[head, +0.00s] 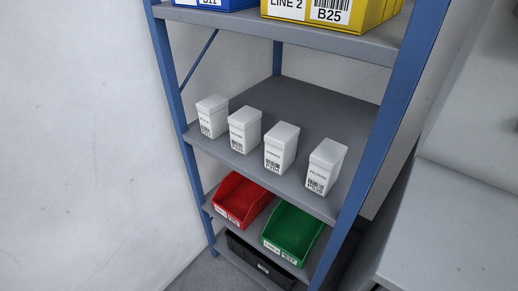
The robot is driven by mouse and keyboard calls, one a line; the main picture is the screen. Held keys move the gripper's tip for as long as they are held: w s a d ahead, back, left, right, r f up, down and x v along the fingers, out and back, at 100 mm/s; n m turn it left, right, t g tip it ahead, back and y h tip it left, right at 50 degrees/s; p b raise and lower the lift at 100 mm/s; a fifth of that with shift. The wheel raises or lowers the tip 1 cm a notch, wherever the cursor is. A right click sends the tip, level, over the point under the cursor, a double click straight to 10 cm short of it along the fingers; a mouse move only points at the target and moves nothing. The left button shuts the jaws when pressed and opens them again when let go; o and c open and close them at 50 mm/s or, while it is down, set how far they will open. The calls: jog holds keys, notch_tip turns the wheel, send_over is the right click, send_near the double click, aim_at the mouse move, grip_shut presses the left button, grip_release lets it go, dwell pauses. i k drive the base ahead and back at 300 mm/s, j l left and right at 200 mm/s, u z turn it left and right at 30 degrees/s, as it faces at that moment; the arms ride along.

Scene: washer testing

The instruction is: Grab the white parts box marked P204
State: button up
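Several white parts boxes with lids stand upright in a row along the front of the grey middle shelf (320,100). Each has a small printed label with a code on its front. The label on the white box right of the row's middle (281,149) appears to read P204, though the print is small. It stands apart from the white box to its left (244,130) and the rightmost white box (325,167). Another white box (212,117) stands at the left end. The codes on these others are hard to read. My gripper is not in view.
Blue posts (383,125) frame the shelf. A yellow bin (380,12) and a blue bin sit on the shelf above. A red bin (240,200), a green bin (293,233) and a black bin (258,262) are below. The shelf behind the boxes is clear.

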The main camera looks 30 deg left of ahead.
aim_at(281, 141)
jog(key=u, duration=0.95)
